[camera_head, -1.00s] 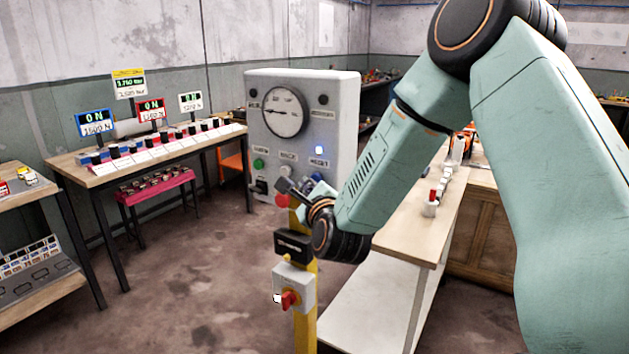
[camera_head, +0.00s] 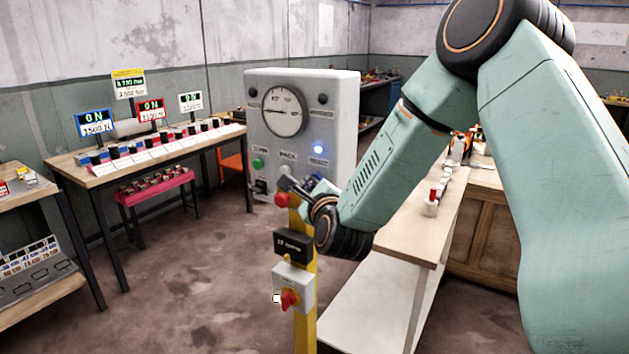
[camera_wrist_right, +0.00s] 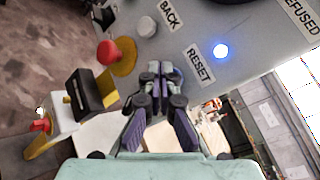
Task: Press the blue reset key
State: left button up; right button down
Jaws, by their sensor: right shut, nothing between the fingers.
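A grey control panel (camera_head: 345,95) with a round dial stands in front of me. A lit blue lamp (camera_head: 318,149) shows above its RESET label; it also shows in the right wrist view (camera_wrist_right: 221,50), with the RESET label (camera_wrist_right: 198,65). Below that label a small blue patch (camera_wrist_right: 177,73), seemingly the reset key, is mostly hidden behind my fingers. My right gripper (camera_head: 289,184) is shut and empty in front of the panel's lower part. In the right wrist view its fingertips (camera_wrist_right: 155,68) overlap the panel's edge beside the blue patch. I cannot tell whether they touch. My left gripper is not in view.
A red mushroom button (camera_wrist_right: 108,52) and a white button (camera_wrist_right: 146,26) sit beside the fingers. A green button (camera_head: 257,163) is further left. A yellow post (camera_head: 305,325) carries a red rotary switch (camera_head: 289,299). A bench (camera_head: 415,240) stands to the right.

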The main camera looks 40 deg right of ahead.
jog(key=shift+w+d, duration=0.2)
jog(key=shift+d, duration=0.3)
dwell(1.0)
jog(key=shift+s+a+b, duration=0.35)
jog(key=shift+a+b, duration=0.2)
jog(key=shift+a, duration=0.35)
jog(key=shift+a, duration=0.1)
jog(key=a, duration=0.1)
jog(key=s+a+b, duration=0.1)
jog(key=a, duration=0.1)
jog(key=s+a+b, duration=0.1)
jog(key=shift+a, duration=0.15)
dwell(0.5)
